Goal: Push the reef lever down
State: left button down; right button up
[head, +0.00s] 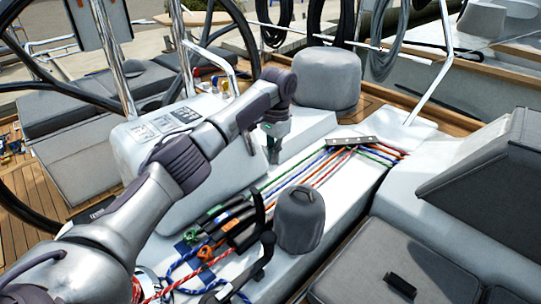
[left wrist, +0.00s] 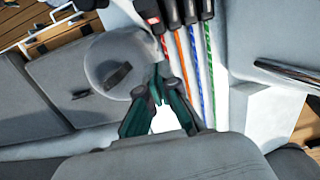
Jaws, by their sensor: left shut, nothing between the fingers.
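A bank of black clutch levers (head: 232,226) with green, orange and other coloured labels sits on the white cockpit console, at the near end of the coloured lines. In the left wrist view the black levers (left wrist: 188,10) are at the top edge, cut off. I cannot tell which one is the reef lever. My left gripper (head: 273,155) is shut and empty, pointing down beyond the bank near the lines. In the left wrist view its green fingers (left wrist: 163,78) meet beside the lines, apart from the levers. My right gripper is not in view.
A grey covered winch (head: 299,220) stands right of the levers; it also shows in the left wrist view (left wrist: 112,68). Another covered winch (head: 328,80) is farther back. A black handle (head: 262,240) rises beside the levers. Loose ropes (head: 190,270) lie in front.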

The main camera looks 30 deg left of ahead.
pick_arm(q)
jog(key=s+a+f+p, duration=0.1)
jog(key=s+f+p, duration=0.2)
jog(key=f, duration=0.4)
jog(key=shift+s+a+f, duration=0.25)
jog(key=shift+s+f, duration=0.1)
jog(key=shift+s, duration=0.3)
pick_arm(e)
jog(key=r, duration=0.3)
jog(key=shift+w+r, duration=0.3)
pick_arm(q)
jog(key=shift+a+p, duration=0.15)
jog(key=shift+p, duration=0.15)
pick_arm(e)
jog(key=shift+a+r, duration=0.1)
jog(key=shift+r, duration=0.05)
